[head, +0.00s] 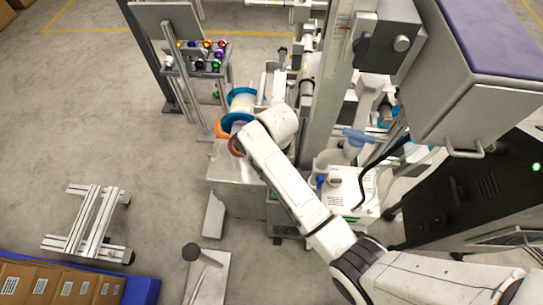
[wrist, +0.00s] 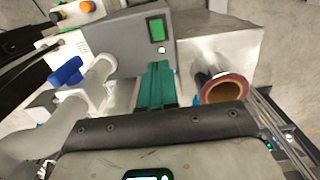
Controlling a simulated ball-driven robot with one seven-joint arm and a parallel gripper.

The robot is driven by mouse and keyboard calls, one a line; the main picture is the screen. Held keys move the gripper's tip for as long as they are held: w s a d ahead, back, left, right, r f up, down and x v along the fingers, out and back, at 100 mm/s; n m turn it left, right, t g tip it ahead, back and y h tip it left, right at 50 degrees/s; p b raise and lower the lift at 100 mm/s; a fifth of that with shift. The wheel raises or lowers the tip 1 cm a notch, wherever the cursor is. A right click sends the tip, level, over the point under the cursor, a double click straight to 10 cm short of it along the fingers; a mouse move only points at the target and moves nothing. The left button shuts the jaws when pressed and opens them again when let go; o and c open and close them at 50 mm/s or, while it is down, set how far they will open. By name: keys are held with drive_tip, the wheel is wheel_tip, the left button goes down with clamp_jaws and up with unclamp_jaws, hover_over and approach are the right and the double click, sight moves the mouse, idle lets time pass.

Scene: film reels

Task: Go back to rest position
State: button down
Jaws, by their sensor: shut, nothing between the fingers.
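My gripper (wrist: 157,68) shows in the wrist view as two teal fingers side by side, shut and empty. The fingers point at a grey machine (wrist: 125,47) with a small green screen. A reel (wrist: 222,91) with a dark red rim is just right of the fingers, apart from them. In the head view my arm reaches up and left from the lower right. Its end is beside reels with blue flanges (head: 241,91) and an orange-rimmed reel (head: 234,147); the fingers are hidden there.
A rack with several coloured spools (head: 207,52) stands behind. A metal column (head: 333,95) and a grey cabinet (head: 478,75) are close on the right. A low aluminium frame (head: 88,222) and cardboard boxes (head: 58,283) are at the left. The floor between is mostly clear.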

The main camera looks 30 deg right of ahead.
drive_tip(key=s+d+r+n+b, duration=0.1)
drive_tip(key=s+d+n, duration=0.2)
drive_tip(key=s, duration=0.9)
drive_tip(key=s+d+r+n+t+b, duration=0.1)
drive_tip(key=s+d+n+b, duration=0.1)
drive_tip(key=s, duration=1)
drive_tip(key=shift+d+r+n, duration=0.35)
drive_tip(key=shift+d+n, duration=0.35)
drive_tip(key=shift+d, duration=0.1)
